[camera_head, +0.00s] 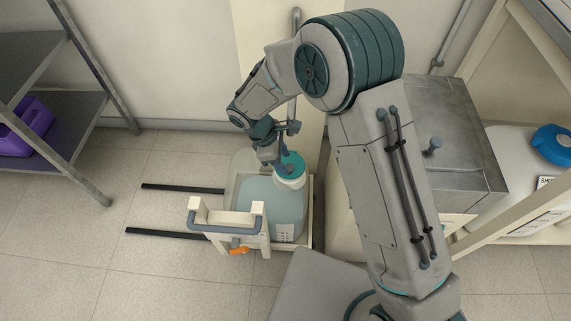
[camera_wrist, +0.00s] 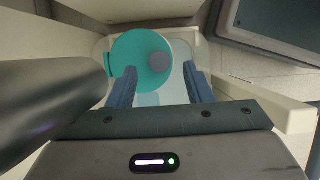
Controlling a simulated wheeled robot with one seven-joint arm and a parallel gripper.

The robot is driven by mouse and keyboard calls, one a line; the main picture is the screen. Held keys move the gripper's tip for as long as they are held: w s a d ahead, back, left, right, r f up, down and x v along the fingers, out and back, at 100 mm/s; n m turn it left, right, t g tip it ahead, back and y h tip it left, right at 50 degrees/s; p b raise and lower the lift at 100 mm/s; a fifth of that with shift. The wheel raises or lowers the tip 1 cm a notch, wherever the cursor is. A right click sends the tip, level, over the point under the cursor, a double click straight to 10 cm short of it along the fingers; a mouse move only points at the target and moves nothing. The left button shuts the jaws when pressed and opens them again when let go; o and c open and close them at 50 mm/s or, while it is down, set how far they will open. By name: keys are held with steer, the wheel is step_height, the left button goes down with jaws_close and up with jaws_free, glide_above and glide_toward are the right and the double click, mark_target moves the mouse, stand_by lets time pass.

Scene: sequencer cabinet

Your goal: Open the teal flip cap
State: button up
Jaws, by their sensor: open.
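The teal flip cap (camera_head: 294,164) sits on the white neck of a translucent pale blue container (camera_head: 262,205), which stands in a cream cart (camera_head: 309,238) on the floor. In the wrist view the cap (camera_wrist: 135,62) is a round teal disc with a grey round spot (camera_wrist: 159,62) and a small tab at its left edge. It looks closed. My gripper (camera_head: 285,172) is right at the cap in the head view. In the wrist view my gripper (camera_wrist: 157,78) is open, its two blue fingers apart, with the cap beyond and partly between them. Contact cannot be told.
The cart has a raised grey handle (camera_head: 225,218) and an orange lever (camera_head: 239,250). Dark floor rails (camera_head: 180,188) lie to its left. A grey metal cabinet (camera_head: 440,140) stands right, and a shelf with a purple bin (camera_head: 28,127) stands left.

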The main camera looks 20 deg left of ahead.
steer(key=shift+x, duration=1.05)
jaws_close()
steer(key=shift+w+a+r+p, duration=0.1)
steer(key=shift+w+r+p, duration=0.2)
steer(key=shift+r+p, duration=0.2)
steer(key=shift+w+a+r+p, duration=0.15)
steer(key=shift+w+r+p, duration=0.2)
steer(key=shift+r+p, duration=0.1)
steer(key=shift+w+a+r+p, duration=0.1)
steer(key=shift+w+r+p, duration=0.05)
steer(key=shift+w+p, duration=0.2)
jaws_free()
steer(key=p+v, duration=0.3)
steer(key=v, duration=1)
steer(key=shift+r, duration=0.35)
